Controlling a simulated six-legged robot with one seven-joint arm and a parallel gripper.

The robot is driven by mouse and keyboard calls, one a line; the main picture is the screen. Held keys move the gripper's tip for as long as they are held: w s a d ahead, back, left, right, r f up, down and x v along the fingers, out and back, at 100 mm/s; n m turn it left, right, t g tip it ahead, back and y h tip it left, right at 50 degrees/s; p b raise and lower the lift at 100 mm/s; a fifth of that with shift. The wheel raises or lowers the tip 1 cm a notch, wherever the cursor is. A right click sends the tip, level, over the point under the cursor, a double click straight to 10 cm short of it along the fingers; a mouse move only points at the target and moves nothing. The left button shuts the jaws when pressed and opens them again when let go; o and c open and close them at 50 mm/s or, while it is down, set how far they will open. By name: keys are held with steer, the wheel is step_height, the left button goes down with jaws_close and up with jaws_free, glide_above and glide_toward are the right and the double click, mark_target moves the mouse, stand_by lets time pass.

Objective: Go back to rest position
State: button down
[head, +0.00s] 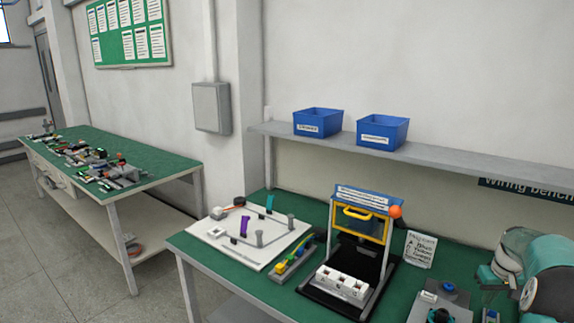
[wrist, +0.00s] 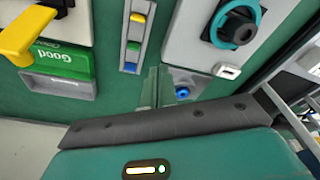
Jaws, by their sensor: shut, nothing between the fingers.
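My gripper (wrist: 158,88) shows in the wrist view above its teal body, with its narrow fingers together and nothing between them. It is over the green workbench (head: 200,255); the fingertips are hard to make out. At the right edge of the head view, a teal and grey rounded shape looks like part of my arm, above the bench. A grey plate (wrist: 190,45) with a teal ring and dark hub (wrist: 235,27) is at the top right of the wrist view, apart from the fingers.
A press-like frame with a yellow handle (head: 362,215) and orange ball stands mid-bench. Left of it are a strip of coloured pieces (head: 292,262) and a white board (head: 225,240). Blue bins (head: 318,122) sit on the shelf (head: 330,150). A cluttered second table (head: 150,155) stands left; floor between is clear.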

steer(key=s+a+r, duration=0.1)
steer(key=a+r, duration=0.4)
steer(key=a, duration=0.3)
steer(key=s+a+r+n+t, duration=0.1)
steer(key=a+r, duration=0.4)
steer(key=a, duration=0.3)
steer(key=s+a+r, duration=0.1)
steer(key=a+r, duration=0.5)
steer(key=a, duration=0.3)
steer(key=s+a+n+t, duration=0.1)
steer(key=s+a+t, duration=0.1)
steer(key=s+a, duration=1.8)
steer(key=shift+s+t, duration=0.4)
steer(key=shift+s, duration=0.2)
steer(key=shift+a+r, duration=0.1)
